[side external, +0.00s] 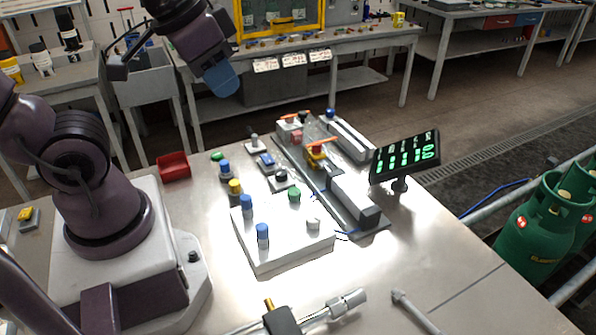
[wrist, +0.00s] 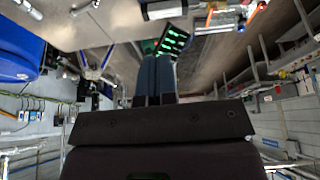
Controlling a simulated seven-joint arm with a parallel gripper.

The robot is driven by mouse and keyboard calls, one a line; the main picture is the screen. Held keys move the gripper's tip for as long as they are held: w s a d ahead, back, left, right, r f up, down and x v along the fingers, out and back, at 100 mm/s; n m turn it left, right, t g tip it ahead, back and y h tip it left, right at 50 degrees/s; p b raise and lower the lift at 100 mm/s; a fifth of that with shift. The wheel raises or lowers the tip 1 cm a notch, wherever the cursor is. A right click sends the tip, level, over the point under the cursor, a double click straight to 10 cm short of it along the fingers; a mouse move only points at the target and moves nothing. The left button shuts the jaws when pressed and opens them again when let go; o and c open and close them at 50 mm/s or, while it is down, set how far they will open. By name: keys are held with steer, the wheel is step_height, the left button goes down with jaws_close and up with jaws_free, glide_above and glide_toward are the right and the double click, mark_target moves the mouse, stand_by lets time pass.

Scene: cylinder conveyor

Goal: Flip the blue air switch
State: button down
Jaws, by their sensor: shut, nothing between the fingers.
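A small box with a blue top (side external: 266,160) sits on the metal table, between two similar boxes with a grey knob (side external: 254,143) and a black knob (side external: 283,177). It looks like the blue air switch; its lever position is too small to tell. My gripper (side external: 222,82) is high above the table, behind and left of the box in the side view, well apart from it. Its blue fingers are together and empty, also in the wrist view (wrist: 157,75). The blue-topped box cannot be made out in the wrist view.
A white block (side external: 285,245) holds blue cylinders (side external: 263,235), a green one and a white one. The conveyor (side external: 350,200) runs beside it, with a lit display (side external: 405,158) to its right. A red tray (side external: 173,166) lies at the back left.

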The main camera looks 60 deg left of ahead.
steer(key=w+a+f+n+g, duration=0.3)
steer(key=w+a+f+n, duration=0.3)
steer(key=n, duration=0.1)
steer(key=n+g, duration=0.2)
steer(key=n, duration=2.7)
glide_above(268, 161)
step_height(268, 161, down, 10)
steer(key=shift+f, duration=0.2)
steer(key=shift+a, duration=0.1)
step_height(268, 161, down, 14)
steer(key=shift+f, duration=0.1)
